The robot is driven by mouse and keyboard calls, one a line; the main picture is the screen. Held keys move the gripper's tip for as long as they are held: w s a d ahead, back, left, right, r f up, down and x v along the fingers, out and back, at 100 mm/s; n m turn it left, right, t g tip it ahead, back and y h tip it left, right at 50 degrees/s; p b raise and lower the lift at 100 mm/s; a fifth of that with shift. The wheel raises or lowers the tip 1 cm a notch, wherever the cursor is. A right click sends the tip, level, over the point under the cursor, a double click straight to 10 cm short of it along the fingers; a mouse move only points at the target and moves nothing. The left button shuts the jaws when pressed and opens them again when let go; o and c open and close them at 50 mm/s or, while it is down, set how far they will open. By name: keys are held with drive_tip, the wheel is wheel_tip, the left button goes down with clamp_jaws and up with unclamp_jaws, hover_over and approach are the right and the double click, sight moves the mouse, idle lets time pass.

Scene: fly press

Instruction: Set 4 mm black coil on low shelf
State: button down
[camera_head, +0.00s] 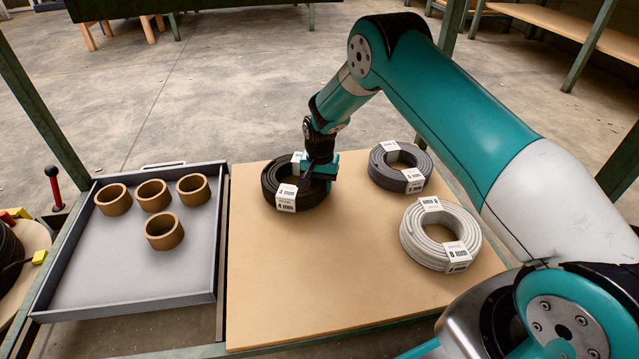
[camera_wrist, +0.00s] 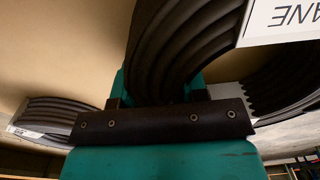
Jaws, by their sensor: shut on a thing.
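The black coil (camera_head: 268,181) lies flat at the back left of the wooden board (camera_head: 330,300). Its white label (camera_head: 286,197) appears to read 4 mm. My gripper (camera_head: 322,172) is shut on the right side of the black coil's ring. In the wrist view, the black coil's strands (camera_wrist: 185,45) run between the jaws, with part of its white label at the upper right. I cannot tell whether the coil is clear of the board. No shelf can be made out for certain as the low one.
A dark grey coil (camera_head: 384,176) and a white coil (camera_head: 425,248) lie to the right on the board. A grey tray (camera_head: 90,265) on the left holds several brown rings (camera_head: 164,230). A green post (camera_head: 45,120) rises behind the tray. The board's front left is clear.

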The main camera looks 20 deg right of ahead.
drive_tip(key=shift+f, duration=0.35)
drive_tip(key=c, duration=0.6)
unclamp_jaws()
drive_tip(key=shift+o, duration=0.2)
drive_tip(key=shift+f, duration=0.1)
